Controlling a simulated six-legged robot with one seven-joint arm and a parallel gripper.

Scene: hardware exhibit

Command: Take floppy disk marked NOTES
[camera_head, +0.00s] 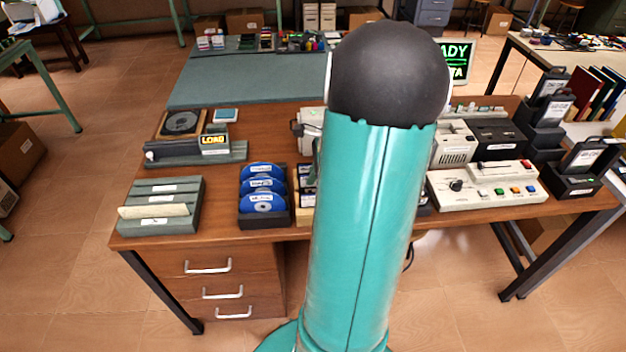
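A small rack (304,218) stands on the desk just left of my raised arm, right of the blue discs. It holds dark, label-bearing flat items (306,186) that look like floppy disks. My arm hides most of this rack, and I cannot read any label as NOTES. My teal arm with its black joint fills the middle of the view. My gripper is not visible.
The wooden desk (225,230) also bears a black rack of blue discs (263,205), a grey-green slotted holder (162,218), a LOAD device (195,149) and a control panel with buttons (487,188). Black upright holders (571,185) stand at the right.

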